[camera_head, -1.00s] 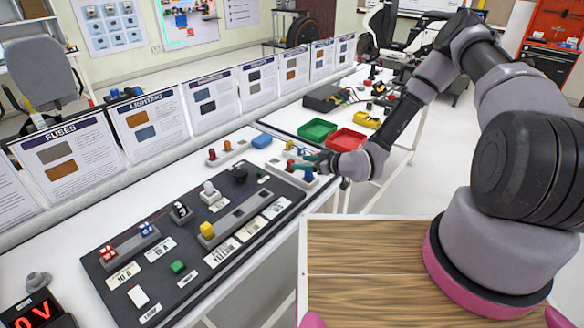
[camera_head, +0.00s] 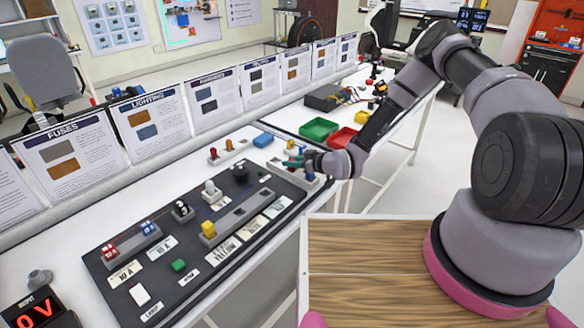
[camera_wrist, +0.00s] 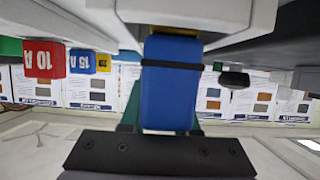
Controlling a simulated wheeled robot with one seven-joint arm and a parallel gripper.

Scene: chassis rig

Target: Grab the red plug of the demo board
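The dark demo board (camera_head: 190,262) lies on the white bench in the head view. At its far right end, small coloured parts crowd around my gripper (camera_head: 297,162); a red plug cannot be made out clearly there. In the wrist view, a blue block with a black band (camera_wrist: 172,85) stands in front of my gripper's dark base (camera_wrist: 160,153). Green finger parts show on both sides of it, partly hidden behind it. Whether they touch it cannot be told. A red block marked 10 A (camera_wrist: 44,63) is at the left, clear of the fingers.
Blue (camera_wrist: 82,61) and yellow (camera_wrist: 104,63) blocks stand beside the red one in the wrist view. A green bin (camera_head: 319,129) and a red bin (camera_head: 341,138) stand beyond my gripper. Posters (camera_head: 148,120) line the bench's back. A yellow part (camera_head: 208,229) stands up on the board.

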